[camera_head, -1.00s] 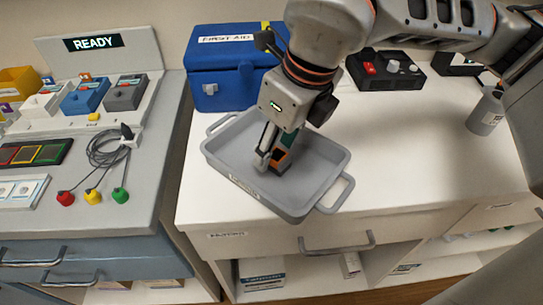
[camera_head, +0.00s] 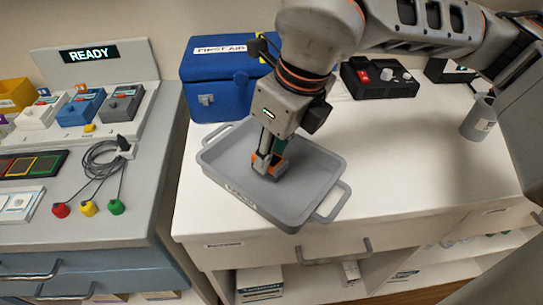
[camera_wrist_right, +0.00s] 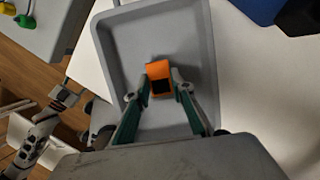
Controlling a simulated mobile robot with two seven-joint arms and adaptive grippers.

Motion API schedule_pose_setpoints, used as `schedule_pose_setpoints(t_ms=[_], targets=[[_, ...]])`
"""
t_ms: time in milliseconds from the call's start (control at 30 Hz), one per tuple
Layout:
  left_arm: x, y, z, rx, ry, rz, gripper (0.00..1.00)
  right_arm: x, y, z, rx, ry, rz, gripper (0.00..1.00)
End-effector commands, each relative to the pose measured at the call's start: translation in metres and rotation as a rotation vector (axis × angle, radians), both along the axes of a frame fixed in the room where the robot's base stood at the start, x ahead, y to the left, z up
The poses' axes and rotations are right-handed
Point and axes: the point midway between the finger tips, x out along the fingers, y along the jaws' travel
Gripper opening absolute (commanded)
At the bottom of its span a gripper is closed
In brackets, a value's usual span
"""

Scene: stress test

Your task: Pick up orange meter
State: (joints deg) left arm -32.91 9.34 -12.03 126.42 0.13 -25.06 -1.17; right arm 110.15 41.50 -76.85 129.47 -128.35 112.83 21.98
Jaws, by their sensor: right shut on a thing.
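The orange meter (camera_wrist_right: 158,70) is a small orange block with a dark face. It is in the grey tray (camera_wrist_right: 204,40), between the two fingers of my right gripper (camera_wrist_right: 161,91) in the right wrist view. In the head view the right gripper (camera_head: 268,166) points down into the tray (camera_head: 325,155), shut on the orange meter (camera_head: 281,168), whose orange side shows beside the fingers. I cannot tell whether the meter touches the tray floor.
A blue first aid box (camera_head: 222,97) stands behind the tray. A black box with a red switch (camera_head: 378,78) is at the back. A grey bottle (camera_head: 479,119) stands at right. The left bench (camera_head: 135,190) holds cables and colored modules. The white counter right of the tray is clear.

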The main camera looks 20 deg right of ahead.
Motion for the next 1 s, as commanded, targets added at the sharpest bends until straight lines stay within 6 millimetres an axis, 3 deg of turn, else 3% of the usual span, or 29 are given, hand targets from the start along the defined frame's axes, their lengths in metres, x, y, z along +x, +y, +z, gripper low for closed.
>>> schedule_pose_setpoints(t_ms=[300,700,1000], targets=[[0.010,0.003,0.016,0.001,-0.029,0.010,0.58,0.000,0.001,0.064,0.002,-0.014,0.000,0.02],[0.004,0.011,0.012,0.014,-0.005,0.031,0.58,-0.001,0.000,0.162,0.001,-0.010,-0.001,0.02],[-0.007,0.013,0.002,0.020,0.023,0.031,0.58,0.000,0.000,0.188,0.001,-0.004,0.000,0.02]])
